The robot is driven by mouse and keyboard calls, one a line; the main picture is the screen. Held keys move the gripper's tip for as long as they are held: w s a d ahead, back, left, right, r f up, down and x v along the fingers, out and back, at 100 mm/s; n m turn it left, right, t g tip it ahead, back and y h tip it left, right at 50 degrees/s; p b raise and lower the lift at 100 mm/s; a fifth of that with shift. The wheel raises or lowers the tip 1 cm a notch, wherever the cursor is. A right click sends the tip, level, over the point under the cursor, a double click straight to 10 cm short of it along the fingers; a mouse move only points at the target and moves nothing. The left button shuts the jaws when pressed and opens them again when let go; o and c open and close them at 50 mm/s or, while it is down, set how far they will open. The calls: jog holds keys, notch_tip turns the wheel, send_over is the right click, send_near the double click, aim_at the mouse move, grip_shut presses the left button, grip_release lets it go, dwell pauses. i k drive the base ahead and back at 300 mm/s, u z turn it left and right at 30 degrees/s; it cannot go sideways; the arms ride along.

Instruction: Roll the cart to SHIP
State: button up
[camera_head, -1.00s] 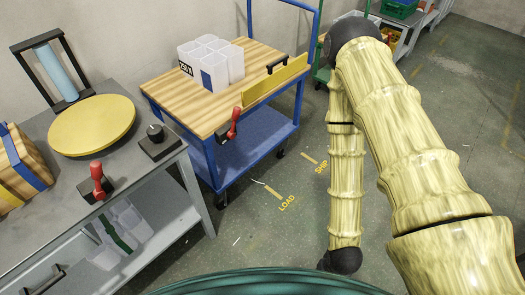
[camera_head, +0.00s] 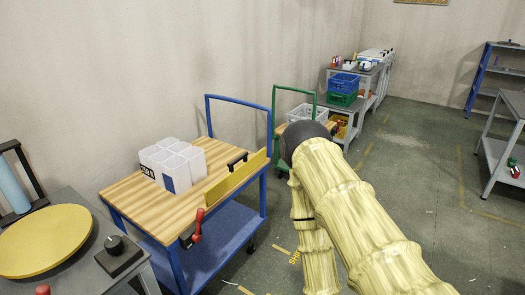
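A blue-framed cart (camera_head: 205,218) with a wooden top stands at the left beside the wall. It carries a white divided bin (camera_head: 180,163), a yellow side panel (camera_head: 236,175) with a black handle (camera_head: 237,159), and a red lever (camera_head: 196,226) at its front corner. A yellow floor marking reading SHIP (camera_head: 296,256) lies to the right of the cart, partly hidden by my arm. My yellow arm reaches across the middle right. My gripper is not in the picture, so its state does not show.
A grey bench with a yellow turntable (camera_head: 45,240) stands at the near left. A green-framed cart (camera_head: 294,100) stands behind my arm. Benches with blue and green crates (camera_head: 344,85) line the back wall. A grey table (camera_head: 506,150) stands at the right. The floor (camera_head: 410,170) between is open.

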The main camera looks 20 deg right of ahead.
aim_at(183, 266)
jog(key=z, duration=0.7)
jog(key=i, duration=1.85)
jog(key=u, duration=0.3)
